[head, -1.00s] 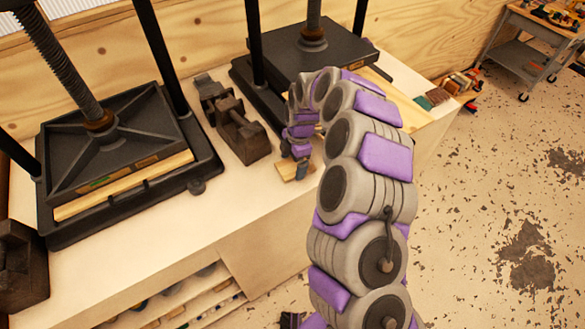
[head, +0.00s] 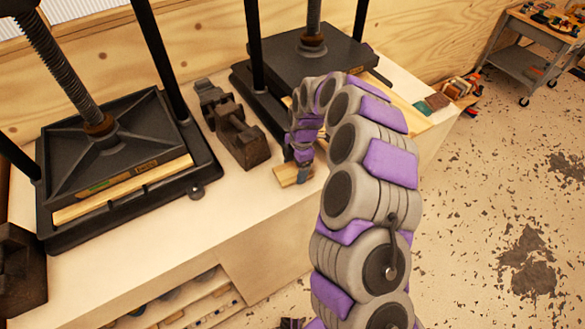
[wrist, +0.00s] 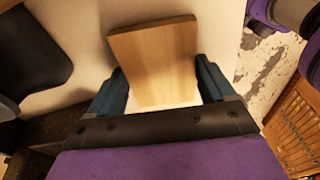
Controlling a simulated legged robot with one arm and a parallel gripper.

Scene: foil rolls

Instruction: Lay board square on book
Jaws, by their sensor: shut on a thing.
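My gripper (head: 304,162) is shut on a pale wooden board (head: 291,175), low over the workbench near its front edge. In the wrist view the board (wrist: 155,55) sits between the two blue fingers of my gripper (wrist: 161,84), slightly tilted. I cannot tell whether the board touches the bench. No book shows clearly on its own. A thin dark layer with small coloured labels (head: 112,187) lies above a pale board in the left press; I cannot tell whether it is the book.
The left screw press (head: 115,140) and the right screw press (head: 312,57) stand on the bench (head: 215,225). Dark iron blocks (head: 236,130) stand between them. Small coloured pieces (head: 437,101) lie at the bench's right end.

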